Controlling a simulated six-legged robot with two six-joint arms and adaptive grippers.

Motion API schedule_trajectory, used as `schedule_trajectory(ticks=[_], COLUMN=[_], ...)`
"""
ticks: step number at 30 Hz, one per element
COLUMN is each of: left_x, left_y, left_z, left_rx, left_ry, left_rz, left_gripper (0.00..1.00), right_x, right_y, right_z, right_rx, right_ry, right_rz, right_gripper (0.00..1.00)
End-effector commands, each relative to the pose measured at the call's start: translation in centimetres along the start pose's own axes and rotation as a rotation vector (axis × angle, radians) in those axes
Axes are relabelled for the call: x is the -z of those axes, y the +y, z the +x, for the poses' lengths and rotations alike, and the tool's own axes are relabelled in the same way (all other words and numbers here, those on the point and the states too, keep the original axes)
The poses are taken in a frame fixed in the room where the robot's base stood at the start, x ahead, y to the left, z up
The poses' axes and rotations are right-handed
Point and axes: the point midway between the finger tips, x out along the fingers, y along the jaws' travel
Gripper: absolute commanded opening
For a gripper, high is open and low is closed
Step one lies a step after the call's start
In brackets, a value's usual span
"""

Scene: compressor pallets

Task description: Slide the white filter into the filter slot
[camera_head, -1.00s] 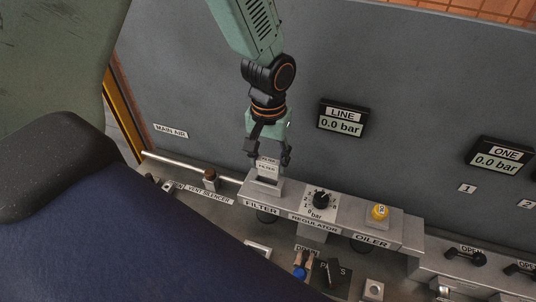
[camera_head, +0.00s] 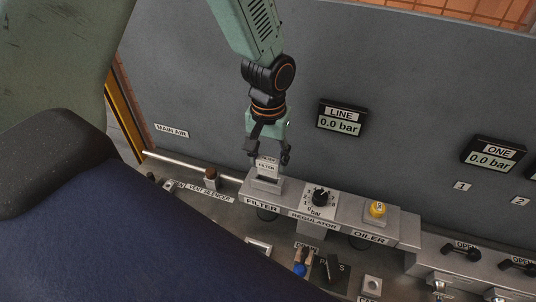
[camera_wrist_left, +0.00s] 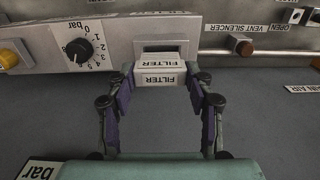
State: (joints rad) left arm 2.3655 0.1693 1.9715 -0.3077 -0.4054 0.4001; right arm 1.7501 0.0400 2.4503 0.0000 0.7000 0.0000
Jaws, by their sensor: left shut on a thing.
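The white filter (camera_head: 267,167) carries a "FILTER" label and sits between the fingers of my left gripper (camera_head: 269,157). My left gripper is shut on it, just above the filter slot (camera_head: 265,184) in the grey unit labelled "FILTER". In the left wrist view the filter (camera_wrist_left: 160,73) shows between the two fingertips of my gripper (camera_wrist_left: 160,85). The dark slot opening (camera_wrist_left: 161,48) shows just beyond the filter's edge. I cannot tell whether the filter's lower end is inside the slot. My right gripper is not in view.
The regulator knob (camera_head: 319,197) and the yellow oiler cap (camera_head: 378,209) stand to the right on the same unit. A brown vent silencer (camera_head: 212,176) is to the left. The grey panel behind bears the "LINE" gauge (camera_head: 341,118).

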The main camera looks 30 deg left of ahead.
Motion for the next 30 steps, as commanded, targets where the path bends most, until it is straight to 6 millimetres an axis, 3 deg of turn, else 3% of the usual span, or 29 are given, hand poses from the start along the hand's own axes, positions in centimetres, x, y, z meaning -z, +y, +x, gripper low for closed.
schedule_trajectory(ticks=[30], left_x=[-0.60], left_y=[-0.26], left_z=[0.07], left_rx=[-0.003], left_ry=[0.006], left_rz=[-0.001], left_gripper=[0.02], right_x=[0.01], right_y=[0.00], right_z=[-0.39], right_rx=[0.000], right_ry=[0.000], right_rz=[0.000], right_gripper=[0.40])
